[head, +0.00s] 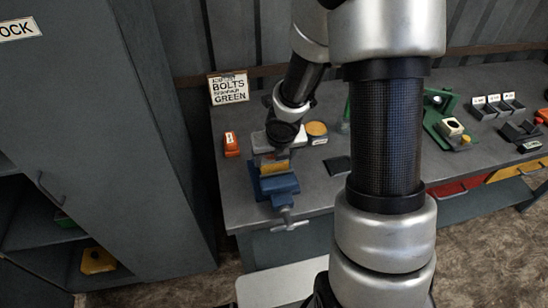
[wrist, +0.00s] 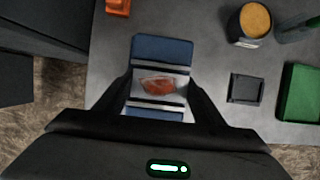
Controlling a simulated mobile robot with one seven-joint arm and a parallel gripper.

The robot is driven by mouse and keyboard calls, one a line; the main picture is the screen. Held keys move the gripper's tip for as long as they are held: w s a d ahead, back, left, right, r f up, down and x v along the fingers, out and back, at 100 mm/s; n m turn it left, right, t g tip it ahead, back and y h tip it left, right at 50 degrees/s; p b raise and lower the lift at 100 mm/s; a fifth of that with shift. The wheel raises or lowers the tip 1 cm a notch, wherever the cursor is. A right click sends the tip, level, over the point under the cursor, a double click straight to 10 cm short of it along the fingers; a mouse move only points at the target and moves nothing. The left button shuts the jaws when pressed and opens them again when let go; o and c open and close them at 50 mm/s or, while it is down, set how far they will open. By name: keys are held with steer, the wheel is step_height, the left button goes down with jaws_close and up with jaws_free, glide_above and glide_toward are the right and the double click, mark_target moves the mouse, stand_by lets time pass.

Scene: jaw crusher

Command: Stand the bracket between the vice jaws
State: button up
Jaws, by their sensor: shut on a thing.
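The blue vice (head: 279,185) stands at the left front of the bench, its handle toward the front edge. It also shows in the wrist view (wrist: 164,48), below my gripper. My gripper (head: 275,157) is directly over the vice, pointing down. In the wrist view its dark fingers (wrist: 160,88) stand left and right of a pale piece with a reddish patch (wrist: 158,85), which I take for the bracket. This piece lies between the light jaw strips. A yellow-orange part (head: 274,167) shows at the jaws in the head view. Contact with the vice floor cannot be told.
An orange block (head: 232,144) is left of the vice. A round orange-topped container (head: 317,130) stands behind right, and a small dark tray (wrist: 245,88) is to the right. A tall grey cabinet (head: 110,110) borders the bench on the left. Green fixtures are farther right.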

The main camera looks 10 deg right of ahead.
steer(key=o, duration=1.6)
steer(key=p+v, duration=0.6)
steer(key=v, duration=0.6)
steer(key=shift+r, duration=0.15)
